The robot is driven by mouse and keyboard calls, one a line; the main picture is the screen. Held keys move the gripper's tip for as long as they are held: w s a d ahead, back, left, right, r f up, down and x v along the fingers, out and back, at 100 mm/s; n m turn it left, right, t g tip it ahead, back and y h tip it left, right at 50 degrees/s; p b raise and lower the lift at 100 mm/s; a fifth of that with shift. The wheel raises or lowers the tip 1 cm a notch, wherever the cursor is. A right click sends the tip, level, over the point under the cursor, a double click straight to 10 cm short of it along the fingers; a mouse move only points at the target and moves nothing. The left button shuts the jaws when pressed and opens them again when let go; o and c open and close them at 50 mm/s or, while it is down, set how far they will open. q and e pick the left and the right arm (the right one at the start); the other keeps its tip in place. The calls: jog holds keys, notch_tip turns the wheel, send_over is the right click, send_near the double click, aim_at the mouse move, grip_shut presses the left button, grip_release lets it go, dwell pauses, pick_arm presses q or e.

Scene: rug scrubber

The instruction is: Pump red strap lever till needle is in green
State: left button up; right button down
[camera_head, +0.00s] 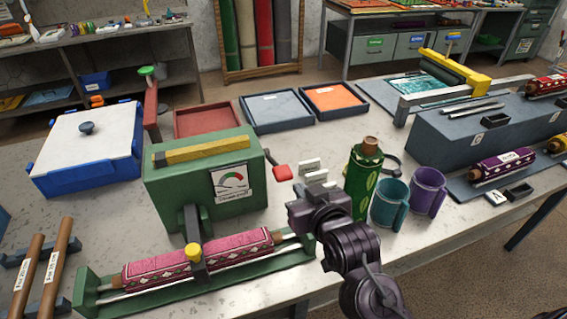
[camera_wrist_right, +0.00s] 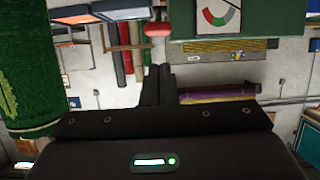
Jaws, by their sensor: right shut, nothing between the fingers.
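The green scrubber box (camera_head: 205,190) stands on the bench with a dial gauge (camera_head: 231,181) on its front. The dial has coloured arcs including red and green; its needle is too small to read surely. A lever with a red knob (camera_head: 282,172) sticks out from the box's right side. An upright red arm (camera_head: 151,108) stands behind its left side. My right gripper (camera_head: 309,174) is shut and empty, just right of the red knob and apart from it. In the right wrist view the closed fingers (camera_wrist_right: 160,72) point toward the red knob (camera_wrist_right: 157,29). My left gripper is out of view.
A pink patterned roll (camera_head: 150,268) lies in a green cradle in front of the box. A blue-white box (camera_head: 88,150) is at left.

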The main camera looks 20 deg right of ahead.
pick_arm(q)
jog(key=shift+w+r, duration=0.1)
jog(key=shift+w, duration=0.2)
pick_arm(e)
jog(key=r, duration=0.1)
jog(key=r+t, duration=0.1)
jog(key=r, duration=0.1)
jog(key=shift+w+r, duration=0.1)
jog(key=shift+w, duration=0.25)
jog(key=p, duration=0.4)
send_over(285, 177)
notch_tip(285, 177, down, 2)
notch_tip(285, 177, down, 4)
jog(key=shift+r+p, duration=0.25)
jog(key=shift+p, duration=0.05)
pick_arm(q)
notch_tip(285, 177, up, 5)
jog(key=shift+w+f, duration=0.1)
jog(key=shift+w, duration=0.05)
pick_arm(e)
jog(key=shift+f, duration=0.55)
